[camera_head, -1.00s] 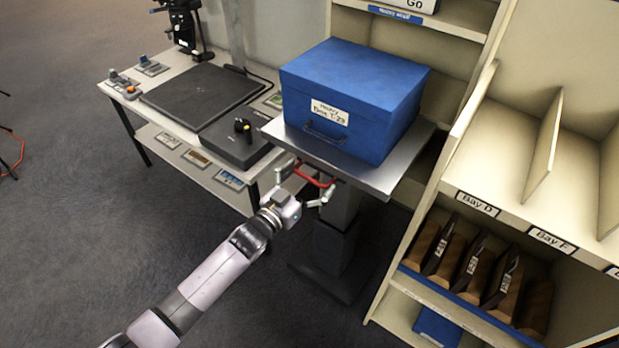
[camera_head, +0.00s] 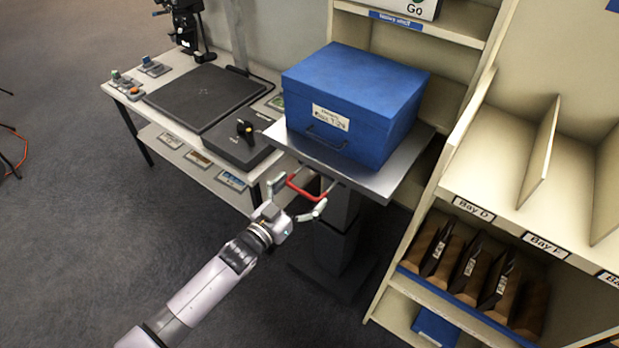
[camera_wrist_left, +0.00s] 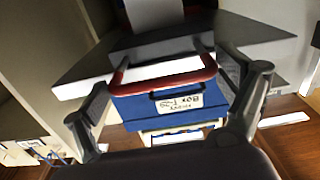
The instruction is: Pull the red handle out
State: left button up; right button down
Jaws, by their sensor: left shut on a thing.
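The red handle (camera_head: 307,193) is a U-shaped bar on two metal rods. It sticks out from under the front edge of the grey platform (camera_head: 398,172), with the rods showing between bar and platform. My left gripper (camera_head: 300,194) is shut on the red handle, one finger at each end of it. In the left wrist view, which looks upside down, the red handle (camera_wrist_left: 165,87) lies between the two fingers. The blue box (camera_head: 352,100) rests on the platform. My right gripper is not in view.
A side table (camera_head: 172,118) with a black pad (camera_head: 205,95) and a small dark device (camera_head: 236,140) stands to the left. A cream shelf (camera_head: 505,205) with upright brown folders stands close on the right. The floor at the front left is clear.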

pick_arm(q)
jog(key=shift+s+a+r, duration=0.15)
jog(key=shift+s+a, duration=0.3)
jog(key=shift+f, duration=0.2)
jog(key=o, duration=1.4)
jog(key=v, duration=1.2)
jog(key=shift+d, duration=0.15)
